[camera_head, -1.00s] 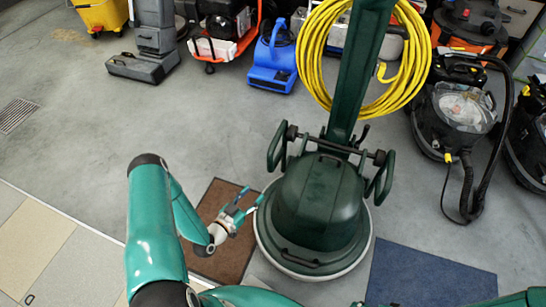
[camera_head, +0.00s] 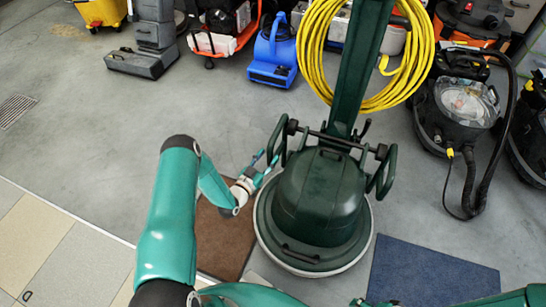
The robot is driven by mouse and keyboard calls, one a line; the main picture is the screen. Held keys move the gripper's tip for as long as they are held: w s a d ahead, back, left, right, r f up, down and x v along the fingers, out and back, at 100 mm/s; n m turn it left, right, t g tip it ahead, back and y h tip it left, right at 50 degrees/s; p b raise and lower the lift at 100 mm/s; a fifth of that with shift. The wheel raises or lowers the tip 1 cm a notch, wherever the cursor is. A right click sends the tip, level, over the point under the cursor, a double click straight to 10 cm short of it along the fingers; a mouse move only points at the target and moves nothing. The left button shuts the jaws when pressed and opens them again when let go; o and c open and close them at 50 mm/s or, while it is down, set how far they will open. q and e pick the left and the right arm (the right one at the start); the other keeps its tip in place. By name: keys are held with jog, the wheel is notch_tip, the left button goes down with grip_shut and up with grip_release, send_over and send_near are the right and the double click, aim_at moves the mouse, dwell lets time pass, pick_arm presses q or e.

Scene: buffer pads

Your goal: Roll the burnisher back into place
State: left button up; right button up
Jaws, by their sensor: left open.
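The burnisher is a dark green floor machine (camera_head: 318,200) with a round base, standing upright in the middle of the head view. Its green column (camera_head: 358,75) rises out of the top of the picture, with a coiled yellow cable (camera_head: 318,60) hung on it. Green loop handles stand out on both sides, the left one (camera_head: 277,146) nearest my arm. My left gripper (camera_head: 267,160) is open, with its fingertips close beside the left loop handle. I cannot tell whether they touch it.
A brown mat (camera_head: 222,245) lies left of the burnisher, partly under my left arm. A blue mat (camera_head: 432,275) lies to the right. A blue blower (camera_head: 272,55), a yellow bucket (camera_head: 101,12) and a black vacuum (camera_head: 455,115) stand behind. Grey floor at left is clear.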

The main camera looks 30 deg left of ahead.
pick_arm(q)
jog(key=shift+w, duration=1.2)
